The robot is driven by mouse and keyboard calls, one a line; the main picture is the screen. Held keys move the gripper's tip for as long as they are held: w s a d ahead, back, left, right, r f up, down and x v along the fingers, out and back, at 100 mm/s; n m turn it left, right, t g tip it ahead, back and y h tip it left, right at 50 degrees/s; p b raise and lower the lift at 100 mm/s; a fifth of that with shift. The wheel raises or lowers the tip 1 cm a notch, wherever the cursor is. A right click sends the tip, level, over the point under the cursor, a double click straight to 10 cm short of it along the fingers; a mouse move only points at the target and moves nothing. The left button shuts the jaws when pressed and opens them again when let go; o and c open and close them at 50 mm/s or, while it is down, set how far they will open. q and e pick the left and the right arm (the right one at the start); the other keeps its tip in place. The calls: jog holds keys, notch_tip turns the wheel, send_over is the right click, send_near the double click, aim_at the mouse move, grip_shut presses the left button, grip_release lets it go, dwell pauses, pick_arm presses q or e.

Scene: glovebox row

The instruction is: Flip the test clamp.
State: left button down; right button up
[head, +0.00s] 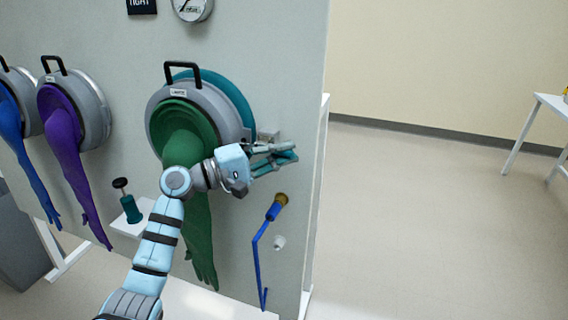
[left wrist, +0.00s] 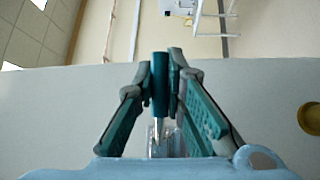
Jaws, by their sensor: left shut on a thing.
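The test clamp (head: 268,135) is mounted on the grey panel, to the right of the green glove port. In the head view only its small grey body shows clearly, behind my left gripper (head: 284,156). In the left wrist view, its teal handle (left wrist: 160,85) stands between the two fingers of my left gripper (left wrist: 159,72), which is shut on it. A thin metal rod (left wrist: 157,128) joins the handle to a clear or metallic bracket (left wrist: 166,142) at the panel. My right gripper is not in view.
The green glove (head: 200,240) hangs beside my left arm under its port ring (head: 160,95) with a black handle. Purple (head: 65,150) and blue (head: 20,140) gloves hang further left. Open floor lies right of the panel edge.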

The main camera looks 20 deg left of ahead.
pick_arm(q)
jog(key=c, duration=1.6)
grip_release()
jog(key=shift+c, duration=0.2)
jog(key=v, duration=0.7)
jog(key=shift+s+a, duration=0.25)
jog(key=shift+a, duration=0.05)
